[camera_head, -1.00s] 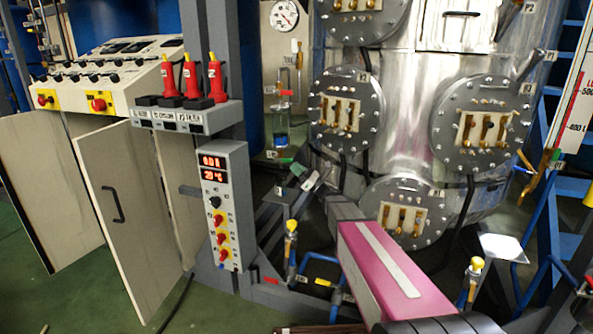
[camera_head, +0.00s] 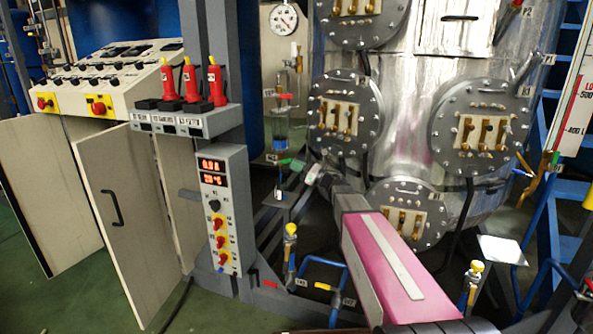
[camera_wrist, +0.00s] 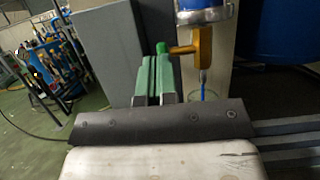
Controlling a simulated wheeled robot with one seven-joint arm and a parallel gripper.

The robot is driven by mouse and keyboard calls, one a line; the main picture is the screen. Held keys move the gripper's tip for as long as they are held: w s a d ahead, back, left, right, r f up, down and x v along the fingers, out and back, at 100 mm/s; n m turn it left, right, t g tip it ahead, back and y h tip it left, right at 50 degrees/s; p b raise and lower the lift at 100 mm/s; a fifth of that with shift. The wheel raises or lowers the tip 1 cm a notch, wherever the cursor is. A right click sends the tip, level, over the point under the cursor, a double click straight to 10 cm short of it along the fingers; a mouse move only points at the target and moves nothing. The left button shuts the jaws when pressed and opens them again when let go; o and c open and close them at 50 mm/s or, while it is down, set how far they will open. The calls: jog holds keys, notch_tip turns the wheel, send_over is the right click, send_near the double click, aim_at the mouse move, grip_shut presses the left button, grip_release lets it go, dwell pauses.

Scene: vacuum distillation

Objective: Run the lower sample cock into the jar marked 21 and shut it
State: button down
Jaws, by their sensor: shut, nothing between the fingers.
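The lower sample cock (camera_wrist: 203,46) is a brass body under a blue-banded receiver in the wrist view. Its green handle end (camera_wrist: 160,47) is at the left. A thin blue streak runs down from its outlet toward the rim of a clear glass jar (camera_wrist: 208,96), partly hidden behind my gripper's mount. No number on the jar is readable. My gripper (camera_wrist: 156,60) has its two green-padded fingers shut together, empty, with the tips close to the green handle; contact cannot be told. In the head view my gripper (camera_head: 298,166) is just right of the cock's green handle (camera_head: 282,162).
The glass receiver (camera_head: 281,130) hangs on a pale panel below a round gauge (camera_head: 284,18). The steel vessel (camera_head: 420,110) with bolted ports stands right of it. A grey control post (camera_head: 222,205) and an open cabinet door (camera_head: 130,225) stand left.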

jog(key=shift+w+a+r+g+h, duration=0.15)
jog(key=shift+a+r+g+h, duration=0.25)
jog(key=shift+r+h, duration=0.5)
jog(key=shift+w+a+r+g+h, duration=0.25)
jog(key=shift+a+r+h, duration=0.15)
jog(key=shift+r+h, duration=0.5)
jog(key=shift+w+a+r+g+h, duration=0.1)
jog(key=shift+a+r+g+h, duration=0.4)
jog(key=shift+r, duration=0.6)
jog(key=shift+d, duration=0.15)
